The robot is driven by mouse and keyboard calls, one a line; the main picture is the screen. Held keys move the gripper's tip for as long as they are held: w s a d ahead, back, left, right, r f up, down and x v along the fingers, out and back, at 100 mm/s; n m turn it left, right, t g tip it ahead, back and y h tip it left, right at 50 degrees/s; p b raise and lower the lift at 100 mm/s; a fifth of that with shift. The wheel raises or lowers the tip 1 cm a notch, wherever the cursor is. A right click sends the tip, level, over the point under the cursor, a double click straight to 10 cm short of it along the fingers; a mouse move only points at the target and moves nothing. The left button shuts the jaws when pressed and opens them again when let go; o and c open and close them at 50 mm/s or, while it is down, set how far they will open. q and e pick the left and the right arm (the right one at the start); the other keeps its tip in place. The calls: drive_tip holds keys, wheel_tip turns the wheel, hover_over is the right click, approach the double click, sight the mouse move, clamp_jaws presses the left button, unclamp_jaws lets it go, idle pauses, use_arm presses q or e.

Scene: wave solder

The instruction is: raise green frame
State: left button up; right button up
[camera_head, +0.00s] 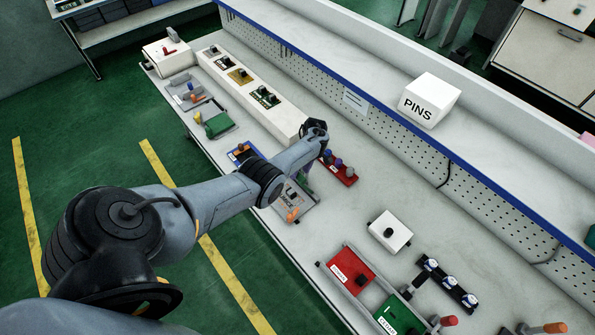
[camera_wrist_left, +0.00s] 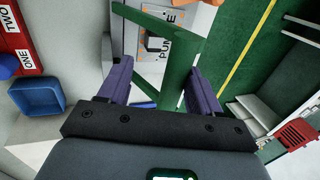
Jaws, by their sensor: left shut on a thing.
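The green frame (camera_wrist_left: 181,72) shows in the left wrist view as flat green bars between the two purple fingers of my left gripper (camera_wrist_left: 160,75). The gripper is shut on one of its bars. The frame is above a grey plate marked PUMP (camera_wrist_left: 155,70); I cannot tell whether they touch. In the head view my left gripper (camera_head: 305,172) is over the middle of the bench, and my own arm and wrist hide most of the frame. My right gripper is not in view.
A red board (camera_head: 345,174) with blue knobs stands close to the right of the gripper. A long white box (camera_head: 235,85) lies behind it. A plate with an orange handle (camera_head: 292,214) is in front. Bare bench (camera_head: 325,225) lies towards the white block (camera_head: 390,232).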

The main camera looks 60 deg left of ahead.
use_arm(q)
drive_tip(key=shift+w+r, duration=0.1)
drive_tip(key=shift+r, duration=0.15)
drive_tip(key=shift+a, duration=0.1)
drive_tip(key=p+v, duration=0.1)
drive_tip(key=v, duration=0.9)
drive_tip(key=shift+r, duration=0.25)
idle(0.3)
